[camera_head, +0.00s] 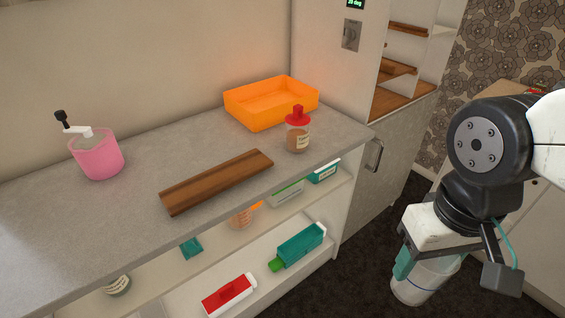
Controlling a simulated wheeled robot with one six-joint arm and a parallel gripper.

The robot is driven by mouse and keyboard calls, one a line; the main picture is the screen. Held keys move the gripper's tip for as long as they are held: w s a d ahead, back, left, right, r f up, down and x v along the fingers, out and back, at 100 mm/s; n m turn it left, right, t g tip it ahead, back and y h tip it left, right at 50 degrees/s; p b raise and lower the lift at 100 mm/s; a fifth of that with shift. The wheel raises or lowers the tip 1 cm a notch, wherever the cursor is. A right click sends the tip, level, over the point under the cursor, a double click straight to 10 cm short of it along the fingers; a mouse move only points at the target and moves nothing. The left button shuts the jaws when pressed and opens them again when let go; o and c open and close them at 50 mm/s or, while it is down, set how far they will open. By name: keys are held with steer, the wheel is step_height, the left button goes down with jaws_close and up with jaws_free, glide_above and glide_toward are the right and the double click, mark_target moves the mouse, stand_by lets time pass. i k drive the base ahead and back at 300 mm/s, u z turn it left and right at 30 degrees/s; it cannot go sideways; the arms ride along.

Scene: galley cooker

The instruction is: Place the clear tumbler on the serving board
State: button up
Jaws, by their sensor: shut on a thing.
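My gripper (428,264) is at the lower right, in front of the dark floor and well to the right of the counter. It is shut on the clear tumbler (420,282), a see-through, pale cup whose lower part shows below the fingers. The tumbler's upper part is partly hidden by the gripper. The serving board (217,181) is a long, narrow brown wooden board lying on the grey counter near its front edge. Its top is bare. The tumbler is apart from the board and the counter.
An orange tray (272,110) and a red-topped jar (298,133) stand behind and right of the board. A pink container (97,155) stands at the left. Shelves below the grey counter (60,215) hold several packages. A cabinet with a handle (374,155) adjoins the counter's right end.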

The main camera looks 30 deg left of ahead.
mark_target(190, 190)
steer(key=u, duration=0.5)
steer(key=i, duration=0.65)
steer(key=u, duration=1.2)
steer(key=i, duration=0.25)
steer(key=u, duration=0.15)
